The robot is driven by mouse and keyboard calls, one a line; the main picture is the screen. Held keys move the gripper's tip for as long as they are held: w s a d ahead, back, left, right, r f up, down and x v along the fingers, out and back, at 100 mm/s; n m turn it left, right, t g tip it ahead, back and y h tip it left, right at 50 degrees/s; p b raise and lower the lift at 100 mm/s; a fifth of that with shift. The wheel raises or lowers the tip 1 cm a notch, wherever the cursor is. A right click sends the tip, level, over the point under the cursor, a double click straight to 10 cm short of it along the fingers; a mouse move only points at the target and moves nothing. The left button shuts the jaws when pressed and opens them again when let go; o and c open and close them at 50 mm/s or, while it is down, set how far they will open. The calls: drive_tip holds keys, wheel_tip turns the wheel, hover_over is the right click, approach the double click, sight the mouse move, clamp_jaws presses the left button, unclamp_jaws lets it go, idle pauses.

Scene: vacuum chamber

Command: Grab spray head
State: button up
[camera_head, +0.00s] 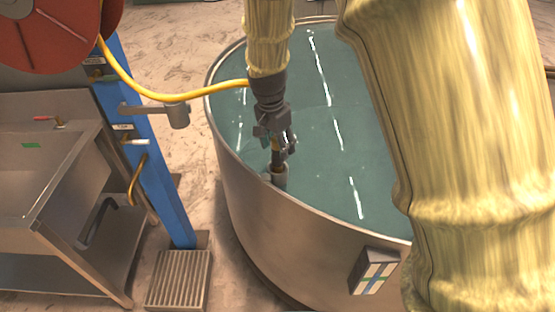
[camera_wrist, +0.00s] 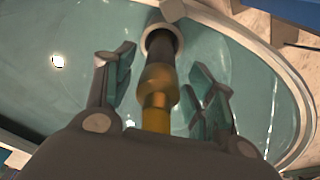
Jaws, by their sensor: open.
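The spray head (camera_wrist: 158,85) is a dark and brass nozzle on the yellow hose. In the wrist view it lies between the two fingers of my gripper (camera_wrist: 160,85), with a gap on each side. The fingers hide most of the spray head there.
A large round metal tank (camera_head: 300,225) with greenish liquid stands below my gripper. The yellow hose (camera_head: 170,97) runs from a red reel (camera_head: 65,30) past a blue post (camera_head: 150,160) to my gripper. A metal sink (camera_head: 45,185) is at left.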

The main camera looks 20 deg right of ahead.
drive_tip(key=shift+d+f+p, duration=0.2)
drive_tip(key=shift+f+p, duration=0.1)
drive_tip(key=shift+f, duration=0.85)
drive_tip(key=shift+c, duration=0.3)
clamp_jaws()
